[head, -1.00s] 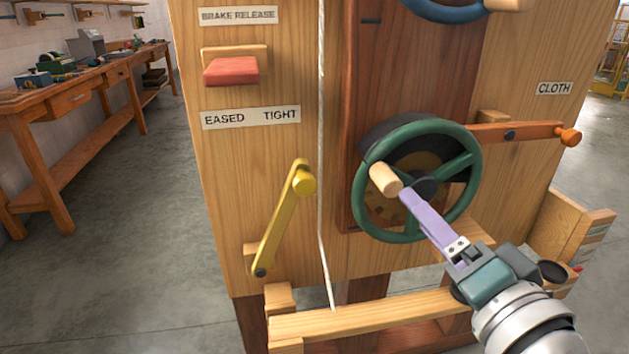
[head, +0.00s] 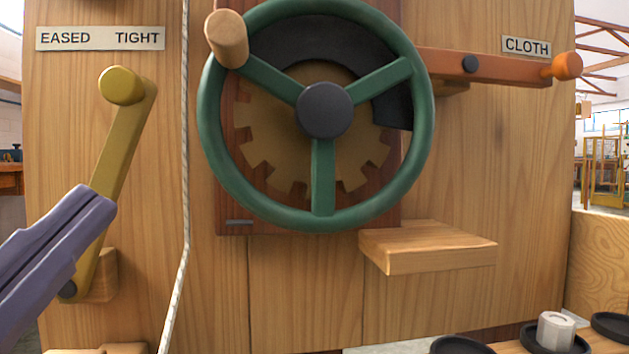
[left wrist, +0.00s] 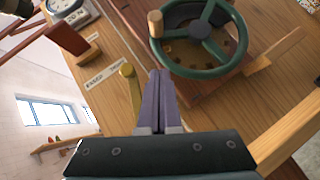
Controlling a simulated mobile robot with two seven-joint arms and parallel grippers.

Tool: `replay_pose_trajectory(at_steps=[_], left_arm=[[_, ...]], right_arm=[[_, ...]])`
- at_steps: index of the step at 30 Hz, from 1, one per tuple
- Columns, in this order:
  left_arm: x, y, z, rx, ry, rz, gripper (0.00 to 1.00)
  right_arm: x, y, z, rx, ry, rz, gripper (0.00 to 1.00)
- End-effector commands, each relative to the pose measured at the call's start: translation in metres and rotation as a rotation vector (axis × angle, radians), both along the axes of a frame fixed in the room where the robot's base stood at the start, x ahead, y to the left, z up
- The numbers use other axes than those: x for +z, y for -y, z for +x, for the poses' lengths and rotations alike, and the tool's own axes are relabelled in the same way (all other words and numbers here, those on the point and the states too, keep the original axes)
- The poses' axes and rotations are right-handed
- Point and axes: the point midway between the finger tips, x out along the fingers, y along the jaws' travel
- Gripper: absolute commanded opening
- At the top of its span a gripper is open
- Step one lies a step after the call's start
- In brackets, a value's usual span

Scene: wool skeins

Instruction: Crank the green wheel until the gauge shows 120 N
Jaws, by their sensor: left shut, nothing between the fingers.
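The green wheel (head: 323,200) has three spokes and a dark hub. Its wooden knob (head: 227,38) stands at the upper left of the rim. The wheel also shows in the left wrist view (left wrist: 205,73), with the knob (left wrist: 155,24) at its left. My left gripper (head: 98,200) is shut and empty at the lower left, in front of the yellow lever; in the wrist view its purple fingers (left wrist: 158,73) are apart from the wheel. A round white gauge (left wrist: 70,12) is partly visible at the wrist view's top left; its reading is too small to tell. My right gripper is out of view.
A yellow lever (head: 122,140) stands left of the wheel, beside a hanging white cord (head: 185,140). An orange lever (head: 500,65) by the CLOTH label sticks out at the right. A small wooden shelf (head: 430,248) juts out below the wheel.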

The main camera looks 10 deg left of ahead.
Motion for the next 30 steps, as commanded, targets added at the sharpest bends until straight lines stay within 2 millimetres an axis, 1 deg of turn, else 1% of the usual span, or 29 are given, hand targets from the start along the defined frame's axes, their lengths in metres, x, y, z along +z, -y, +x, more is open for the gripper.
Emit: replay_pose_trajectory(at_steps=[1,4,7,18,21,24,30], left_arm=[[0.0,-0.002,0.0,-0.003,0.008,-0.017,0.0],[0.008,-0.002,0.006,-0.002,0.014,-0.028,0.0],[0.019,0.001,0.018,-0.002,0.016,-0.027,0.0],[0.067,0.012,0.078,-0.002,0.015,-0.026,0.0],[0.082,0.02,0.079,-0.002,0.012,-0.027,0.0],[0.091,0.026,0.08,-0.002,0.013,-0.024,0.0],[0.097,0.031,0.082,-0.003,0.009,-0.02,0.0]], right_arm=[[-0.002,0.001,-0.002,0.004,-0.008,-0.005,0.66],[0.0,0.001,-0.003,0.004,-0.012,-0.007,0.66],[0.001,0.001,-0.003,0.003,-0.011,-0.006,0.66],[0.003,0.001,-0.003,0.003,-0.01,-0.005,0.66],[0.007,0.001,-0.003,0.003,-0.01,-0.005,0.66],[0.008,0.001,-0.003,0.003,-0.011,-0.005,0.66],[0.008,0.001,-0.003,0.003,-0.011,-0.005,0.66]])
